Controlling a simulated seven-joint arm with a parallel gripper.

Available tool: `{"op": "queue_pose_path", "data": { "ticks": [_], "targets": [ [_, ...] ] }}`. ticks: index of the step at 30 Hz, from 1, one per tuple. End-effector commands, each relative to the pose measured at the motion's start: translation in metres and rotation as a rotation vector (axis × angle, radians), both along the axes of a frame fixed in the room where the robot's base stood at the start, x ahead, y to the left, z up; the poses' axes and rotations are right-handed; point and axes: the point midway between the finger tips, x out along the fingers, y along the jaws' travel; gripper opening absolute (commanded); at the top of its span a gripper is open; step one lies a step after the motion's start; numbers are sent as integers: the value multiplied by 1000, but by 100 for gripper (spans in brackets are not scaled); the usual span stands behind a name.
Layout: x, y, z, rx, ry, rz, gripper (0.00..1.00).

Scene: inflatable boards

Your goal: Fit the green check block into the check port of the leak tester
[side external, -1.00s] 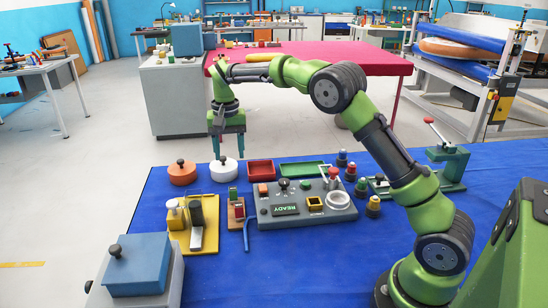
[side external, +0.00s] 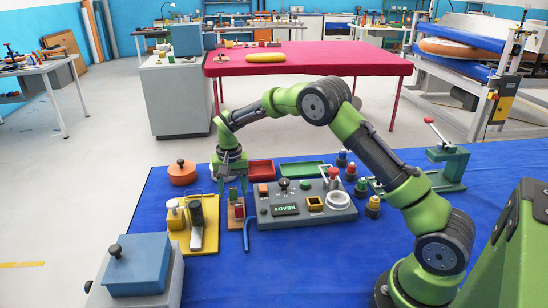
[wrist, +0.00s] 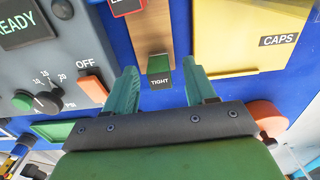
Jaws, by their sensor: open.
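The green check block (wrist: 160,66), with a "TIGHT" label, stands on a wooden holder (wrist: 149,33). In the side view the block (side external: 233,194) shows between my fingers. My gripper (side external: 232,190) is open and points down over the holder. In the wrist view its teal fingers (wrist: 160,72) lie to either side of the block, with a gap on each side. The leak tester (side external: 275,213) is the grey panel with a READY display, right of the holder. A yellow-rimmed square socket (side external: 315,203) on it looks like the check port; the wrist view does not show it.
A red block (side external: 239,211) shares the holder. A yellow caps tray (side external: 182,241) is close on the left, and a blue hooked rod (side external: 246,236) lies in front. Red (side external: 261,168) and green (side external: 300,170) trays lie behind the tester. Bare blue mat lies in front.

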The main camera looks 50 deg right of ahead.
Motion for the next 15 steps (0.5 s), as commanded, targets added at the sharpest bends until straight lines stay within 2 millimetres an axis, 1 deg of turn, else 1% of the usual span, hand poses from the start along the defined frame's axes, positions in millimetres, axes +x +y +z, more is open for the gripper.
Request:
{"op": "queue_pose_path", "data": {
  "ticks": [4,5,15],
  "targets": [
    [0,0,0,0,0,0,55],
    [0,0,0,0,0,0,52],
    [0,0,0,-1,1,1,0]
  ]
}}
